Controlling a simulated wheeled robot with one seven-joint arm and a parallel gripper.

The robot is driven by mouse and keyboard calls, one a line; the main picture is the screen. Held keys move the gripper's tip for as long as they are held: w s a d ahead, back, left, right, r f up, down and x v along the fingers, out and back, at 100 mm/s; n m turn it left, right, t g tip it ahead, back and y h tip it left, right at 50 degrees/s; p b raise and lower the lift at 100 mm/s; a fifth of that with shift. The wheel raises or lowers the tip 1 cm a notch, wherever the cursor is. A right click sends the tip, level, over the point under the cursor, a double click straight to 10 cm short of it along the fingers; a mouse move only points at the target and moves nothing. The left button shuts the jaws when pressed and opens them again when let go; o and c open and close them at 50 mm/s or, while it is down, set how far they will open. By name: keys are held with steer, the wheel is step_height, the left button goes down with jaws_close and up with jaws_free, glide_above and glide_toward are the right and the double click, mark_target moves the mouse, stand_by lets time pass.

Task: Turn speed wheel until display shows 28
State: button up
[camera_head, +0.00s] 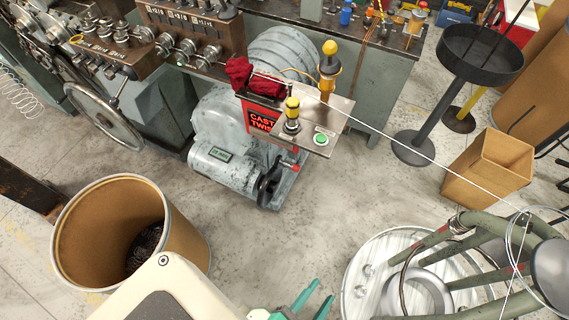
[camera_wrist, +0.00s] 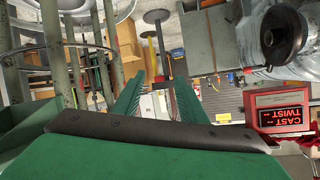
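A black handwheel (camera_head: 269,181) with a knob sits on the right side of the grey motor unit (camera_head: 222,168). The handwheel also shows in the wrist view (camera_wrist: 284,36), at upper right. A small dark label or display (camera_head: 220,154) is on the motor's front; its text is too small to read. A red box display (camera_head: 261,120) reads "CAST TWIST" and shows at the right of the wrist view (camera_wrist: 281,116); I see no number on it. My gripper (camera_head: 322,292), with green fingers, is open and empty below and right of the handwheel, apart from it. Its fingers also show in the wrist view (camera_wrist: 157,84).
A brown drum (camera_head: 185,240) stands at lower left. A round metal reel stand (camera_head: 385,250) with green bars is at lower right. A cardboard box (camera_head: 475,180) and a black pedestal dish (camera_head: 480,60) stand at right. A thin wire crosses from the machine. Floor between is clear.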

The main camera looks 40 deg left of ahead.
steer(key=w+a+f+m+g+y, duration=0.1)
steer(key=w+a+f+m+g, duration=0.15)
steer(key=f, duration=0.65)
steer(key=m+g+y, duration=1)
steer(key=g+y, duration=0.5)
steer(key=y, duration=0.2)
glide_toward(280, 161)
steer(key=x, duration=0.6)
steer(key=shift+w+a+f, duration=0.1)
steer(key=shift+a, duration=0.15)
steer(key=shift+c, duration=0.3)
jaws_close()
